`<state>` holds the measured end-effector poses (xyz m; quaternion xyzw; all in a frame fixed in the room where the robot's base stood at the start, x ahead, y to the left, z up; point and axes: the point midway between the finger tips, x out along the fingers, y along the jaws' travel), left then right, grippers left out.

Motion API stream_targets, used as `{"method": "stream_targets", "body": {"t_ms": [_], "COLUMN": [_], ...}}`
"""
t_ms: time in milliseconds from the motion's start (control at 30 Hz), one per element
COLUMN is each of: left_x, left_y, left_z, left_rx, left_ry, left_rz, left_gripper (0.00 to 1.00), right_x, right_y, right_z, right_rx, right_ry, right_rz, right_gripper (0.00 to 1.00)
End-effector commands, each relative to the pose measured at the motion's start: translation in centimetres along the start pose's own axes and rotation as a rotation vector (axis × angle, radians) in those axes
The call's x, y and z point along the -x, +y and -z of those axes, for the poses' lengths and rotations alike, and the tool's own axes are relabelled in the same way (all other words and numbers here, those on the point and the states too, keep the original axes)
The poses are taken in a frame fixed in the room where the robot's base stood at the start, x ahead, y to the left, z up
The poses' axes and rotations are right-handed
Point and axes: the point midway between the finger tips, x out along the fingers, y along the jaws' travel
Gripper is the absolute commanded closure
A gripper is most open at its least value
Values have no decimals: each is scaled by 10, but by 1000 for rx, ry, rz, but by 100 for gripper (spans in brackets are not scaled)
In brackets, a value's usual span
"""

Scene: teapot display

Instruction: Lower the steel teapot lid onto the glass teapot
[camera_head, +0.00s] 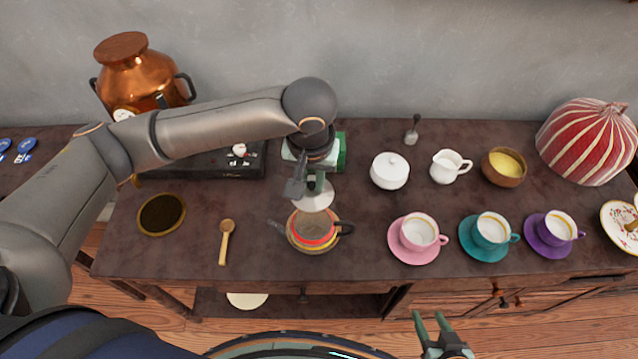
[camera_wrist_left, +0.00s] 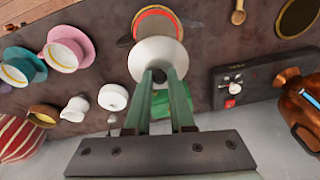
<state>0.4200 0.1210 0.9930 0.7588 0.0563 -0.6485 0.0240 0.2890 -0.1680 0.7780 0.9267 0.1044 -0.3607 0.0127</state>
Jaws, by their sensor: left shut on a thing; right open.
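The steel teapot lid (camera_head: 316,199) is a pale round disc with a dark knob; it also shows in the left wrist view (camera_wrist_left: 150,53). My left gripper (camera_head: 318,181) is shut on its knob, and the fingers show in the wrist view (camera_wrist_left: 161,84). The glass teapot (camera_head: 314,238) stands on the table, with a red and yellow band, a black handle at the right and a spout at the left. The lid is above the teapot's far side and hides part of its top; the exact gap cannot be told. My right gripper (camera_head: 441,333) is open and empty at the front.
A wooden spoon (camera_head: 226,241) and a dark round dish (camera_head: 162,214) lie left of the teapot. A pink cup (camera_head: 419,232) on a saucer and a white lidded pot (camera_head: 390,171) stand to the right. A green object (camera_head: 341,152) is behind my left gripper.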

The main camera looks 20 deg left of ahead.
Motion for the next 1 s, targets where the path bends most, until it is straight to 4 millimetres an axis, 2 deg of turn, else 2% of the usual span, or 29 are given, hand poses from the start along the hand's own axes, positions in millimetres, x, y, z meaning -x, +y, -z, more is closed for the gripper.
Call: {"method": "stream_targets", "body": {"t_ms": [167,367,433,600,1000], "left_x": [-7,-25,-36,-47,-49], "left_y": [0,0,1,1,1], "left_z": [-1,-4,-6,-7,-8], "left_rx": [1,0,0,0,-1], "left_ry": [-2,-2,1,1,0], "left_rz": [2,3,1,1,1], "left_gripper": [100,100,100,100,100], "right_x": [0,1,-8,-19,-21], "right_y": [0,-1,0,1,1], "right_z": [-2,-3,-12,-26,-28], "right_rx": [-1,-1,-1,-1,-1], "right_ry": [-3,-6,-4,-8,-8], "right_rz": [0,1,1,1,1], "right_gripper": [50,50,50,50,50]}}
